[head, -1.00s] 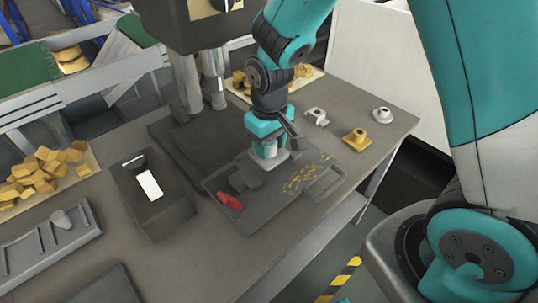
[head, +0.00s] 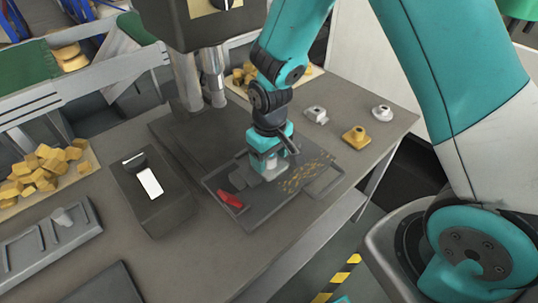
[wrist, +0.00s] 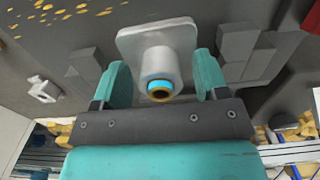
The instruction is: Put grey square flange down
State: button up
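The grey square flange (head: 272,172) has a square plate and a round hub. It appears to rest on the dark tray (head: 246,222), plate down, beneath my gripper (head: 268,160). In the wrist view the flange (wrist: 158,62) stands between the two teal fingers (wrist: 161,72), its hub end toward me with a blue and brass-coloured ring. A narrow gap shows between the hub and each finger, so the gripper looks open around it. The gripper hides part of the flange in the head view.
A red object (head: 230,198) and dark grey blocks (wrist: 240,52) lie beside the flange. Brass-coloured chips (head: 306,175) lie on the tray's right side. A light grey part (head: 316,114), a yellow flange (head: 356,137) and a pale round flange (head: 381,113) stand at the back right.

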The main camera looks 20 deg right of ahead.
jog(key=shift+r, duration=0.1)
notch_tip(320, 180, up, 12)
jog(key=b, duration=0.1)
jog(key=s+a+r+n+y, duration=0.1)
jog(key=s+r, duration=0.3)
jog(key=s, duration=0.5)
jog(key=s+a+r+n+y, duration=0.2)
jog(key=s+r, duration=0.3)
jog(key=s, duration=0.4)
jog(key=shift+s+a+r+y, duration=0.15)
jog(key=shift+s+a+y, duration=0.15)
jog(key=shift+a+y, duration=0.45)
jog(key=shift+a, duration=0.15)
